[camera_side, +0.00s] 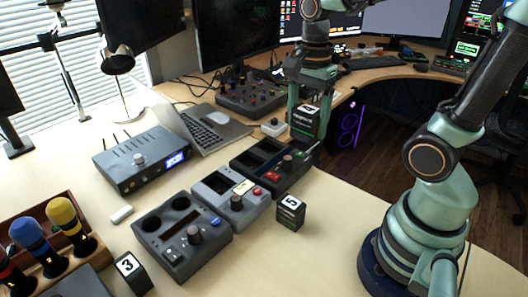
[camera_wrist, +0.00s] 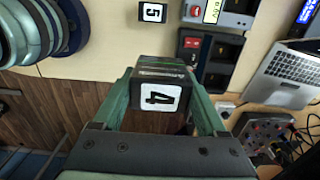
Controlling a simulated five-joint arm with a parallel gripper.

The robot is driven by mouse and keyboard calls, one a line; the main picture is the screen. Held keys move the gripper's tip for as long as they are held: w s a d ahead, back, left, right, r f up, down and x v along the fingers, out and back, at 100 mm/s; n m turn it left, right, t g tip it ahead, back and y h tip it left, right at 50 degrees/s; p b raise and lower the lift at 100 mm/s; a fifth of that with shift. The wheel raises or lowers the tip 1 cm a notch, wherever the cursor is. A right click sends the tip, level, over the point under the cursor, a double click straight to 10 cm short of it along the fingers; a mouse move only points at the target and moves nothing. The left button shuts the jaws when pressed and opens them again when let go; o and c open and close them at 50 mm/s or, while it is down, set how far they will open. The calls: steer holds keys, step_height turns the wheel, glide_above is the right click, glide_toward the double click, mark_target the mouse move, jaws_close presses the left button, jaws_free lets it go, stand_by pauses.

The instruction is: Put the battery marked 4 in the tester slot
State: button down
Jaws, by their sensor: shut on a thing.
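My gripper (camera_side: 311,97) is shut on the battery marked 4 (camera_side: 304,121), held in the air at the far right end of the row of devices. In the wrist view the white label with 4 (camera_wrist: 160,97) faces the camera between the fingers of my gripper (camera_wrist: 160,84). A light grey unit (camera_side: 250,211) in the middle of the row has a small display and one slot (camera_side: 218,182); it looks like the tester. The slot appears empty. The unit shows partly at the top of the wrist view (camera_wrist: 237,18).
Battery 5 (camera_side: 290,212) stands in front of the row, battery 3 (camera_side: 130,272) at front left. A dark two-bay unit (camera_side: 262,152) and a grey unit with round wells (camera_side: 182,236) flank the light grey one. Behind are a router (camera_side: 140,160) and laptop (camera_side: 212,131).

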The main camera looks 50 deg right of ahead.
steer(key=w+a+f, duration=0.6)
steer(key=w, duration=0.3)
steer(key=w+a+f, duration=0.5)
steer(key=w+a, duration=0.1)
steer(key=w, duration=0.2)
steer(key=shift+d+f, duration=0.15)
steer(key=shift+f, duration=1.3)
steer(key=shift+d+f, duration=0.1)
steer(key=shift+f, duration=1.3)
steer(key=shift+s+f, duration=0.15)
steer(key=shift+r, duration=0.95)
steer(key=shift+f, duration=0.9)
steer(key=shift+r, duration=0.2)
